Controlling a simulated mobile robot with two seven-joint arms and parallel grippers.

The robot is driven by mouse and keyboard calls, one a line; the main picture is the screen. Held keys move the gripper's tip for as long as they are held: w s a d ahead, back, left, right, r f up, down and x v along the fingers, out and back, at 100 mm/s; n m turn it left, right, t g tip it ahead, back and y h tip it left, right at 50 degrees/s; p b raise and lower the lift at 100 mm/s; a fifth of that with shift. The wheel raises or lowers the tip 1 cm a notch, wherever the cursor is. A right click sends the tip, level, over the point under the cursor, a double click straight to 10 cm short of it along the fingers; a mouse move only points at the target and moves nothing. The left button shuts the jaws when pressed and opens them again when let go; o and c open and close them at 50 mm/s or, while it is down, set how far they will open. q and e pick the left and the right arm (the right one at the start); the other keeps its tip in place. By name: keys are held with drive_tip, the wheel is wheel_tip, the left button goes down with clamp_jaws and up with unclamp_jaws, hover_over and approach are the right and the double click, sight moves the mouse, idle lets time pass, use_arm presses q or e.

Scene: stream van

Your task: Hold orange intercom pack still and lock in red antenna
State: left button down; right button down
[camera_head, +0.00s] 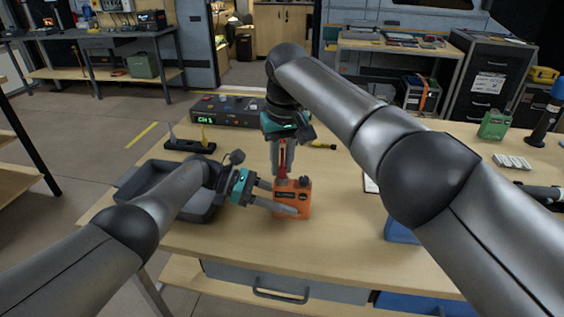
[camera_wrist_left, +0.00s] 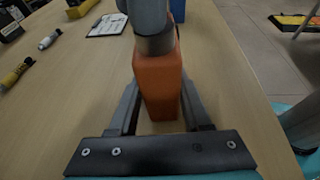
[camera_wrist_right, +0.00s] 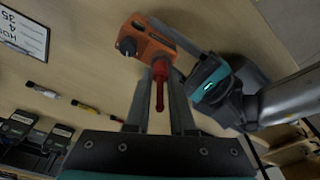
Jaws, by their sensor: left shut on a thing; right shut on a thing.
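The orange intercom pack (camera_head: 292,198) stands upright on the wooden table in the head view. My left gripper (camera_head: 291,205) is shut on its sides, and the left wrist view shows the orange pack (camera_wrist_left: 158,85) between the two fingers. The red antenna (camera_head: 283,158) is upright at the top of the pack. My right gripper (camera_head: 284,165) comes from above and is shut on the antenna. In the right wrist view the red antenna (camera_wrist_right: 159,85) lies between the fingers and meets the orange pack (camera_wrist_right: 150,40). Whether it is fully seated cannot be told.
A grey tray (camera_head: 130,187) is left of the pack. A black control box (camera_head: 228,111) and a black stand (camera_head: 189,146) are behind. A blue bin (camera_head: 400,231) is to the right, partly behind my right arm. A green pack (camera_head: 494,124) stands far right.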

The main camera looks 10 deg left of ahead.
drive_tip(key=c, duration=0.7)
unclamp_jaws()
use_arm(q)
drive_tip(key=shift+c, duration=1.4)
unclamp_jaws()
use_arm(e)
drive_tip(key=r, duration=0.4)
drive_tip(key=s+r, duration=0.1)
drive_tip(key=r, duration=0.3)
drive_tip(key=d+r, duration=0.1)
drive_tip(key=r, duration=0.2)
drive_tip(key=shift+s+r, duration=0.3)
drive_tip(key=shift+r, duration=0.1)
use_arm(q)
drive_tip(key=shift+a, duration=0.1)
